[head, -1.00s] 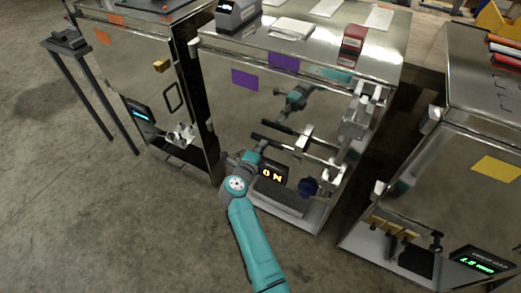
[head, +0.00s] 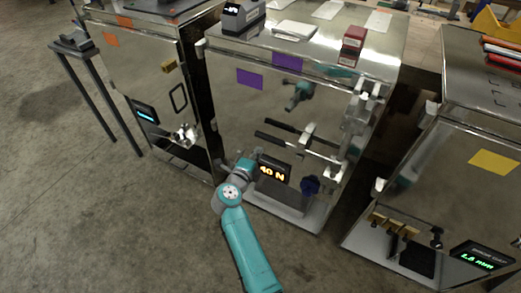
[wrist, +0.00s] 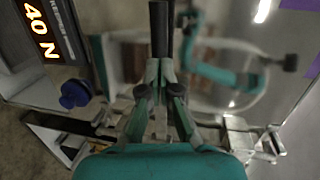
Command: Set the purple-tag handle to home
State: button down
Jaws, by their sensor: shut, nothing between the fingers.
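The purple-tag cabinet is the middle polished metal one, with a purple tag (head: 250,79) on its door. A dark bar handle (head: 278,142) lies roughly level across the door and meets metal clamp hardware at its right. A second dark bar above it may be its reflection. My gripper (head: 252,161) is low at the door's left side, below the handle's left end and beside the display. In the wrist view my gripper (wrist: 160,35) has its fingers together and empty. Whether it touches the handle is unclear.
A display (head: 272,171) reads 40 N, with a blue knob (head: 310,186) to its right. An orange-tag cabinet (head: 150,75) stands left and a yellow-tag cabinet (head: 465,135) right. Open concrete floor lies in front and left.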

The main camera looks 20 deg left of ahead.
jog(key=v, duration=0.7)
jog(key=shift+s+a, duration=0.3)
jog(key=shift+a, duration=0.15)
jog(key=s+d+f+n+t, duration=0.1)
jog(key=s+d+n, duration=0.1)
jog(key=s+d, duration=0.5)
jog(key=s+d+n+t+h, duration=0.1)
jog(key=s+d+n+t, duration=0.1)
jog(key=d, duration=1)
jog(key=s+d+f+n+t, duration=0.1)
jog(key=s+d+n, duration=0.1)
jog(key=s+d, duration=0.5)
jog(key=s+d+r+n+g+y, duration=0.1)
jog(key=s+d+n, duration=0.3)
jog(key=s, duration=0.6)
jog(key=s+d+r+n+g, duration=0.2)
jog(key=s+d+r+n, duration=0.1)
jog(key=s, duration=0.7)
jog(key=s+d+r+n+g+y, duration=0.1)
jog(key=s+d+r+n+g, duration=0.1)
jog(key=s+n, duration=0.4)
jog(key=shift+s+d+r+y, duration=0.3)
jog(key=shift+s+d+r, duration=0.3)
jog(key=shift+s+d, duration=1.15)
jog(key=shift+s+a, duration=0.25)
jog(key=shift+a, duration=0.1)
